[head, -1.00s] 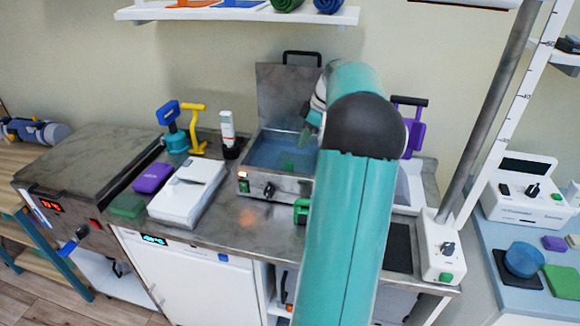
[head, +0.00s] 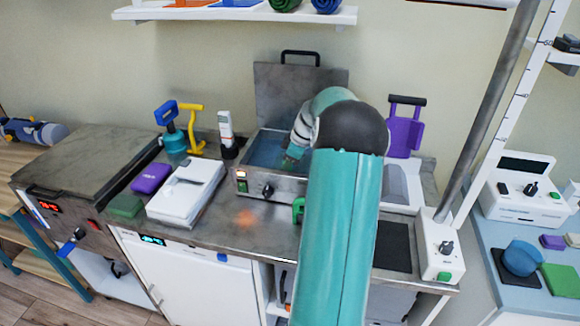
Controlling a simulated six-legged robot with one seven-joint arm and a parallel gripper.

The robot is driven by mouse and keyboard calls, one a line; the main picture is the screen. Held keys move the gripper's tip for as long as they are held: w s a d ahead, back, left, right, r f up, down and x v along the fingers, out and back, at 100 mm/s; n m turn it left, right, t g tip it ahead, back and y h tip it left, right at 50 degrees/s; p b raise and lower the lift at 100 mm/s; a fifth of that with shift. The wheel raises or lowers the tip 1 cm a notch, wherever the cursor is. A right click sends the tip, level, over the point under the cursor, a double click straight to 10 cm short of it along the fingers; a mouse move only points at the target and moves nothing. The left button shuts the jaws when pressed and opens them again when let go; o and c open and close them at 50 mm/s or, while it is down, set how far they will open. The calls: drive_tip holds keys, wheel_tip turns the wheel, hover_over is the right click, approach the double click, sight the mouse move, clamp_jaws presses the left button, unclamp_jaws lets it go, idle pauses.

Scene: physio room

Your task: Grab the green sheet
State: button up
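An open metal water bath (head: 238,180) with bluish water stands at the back of the counter, its lid (head: 290,95) raised against the wall. My gripper (head: 291,155) reaches down into the bath, at or near the water. My arm covers the right part of the bath. The small green sheet seen in the water earlier cannot be made out now; my gripper is over that spot. The fingers are too small and hidden to tell whether they are open, shut or holding anything.
On the counter left of the bath are a white box (head: 186,192), a purple block (head: 151,178), a green block (head: 125,206) and a white bottle (head: 226,128). A purple holder (head: 403,130) stands right of my arm. Another flat green piece (head: 560,280) lies on the right-hand table.

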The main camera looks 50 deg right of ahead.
clamp_jaws()
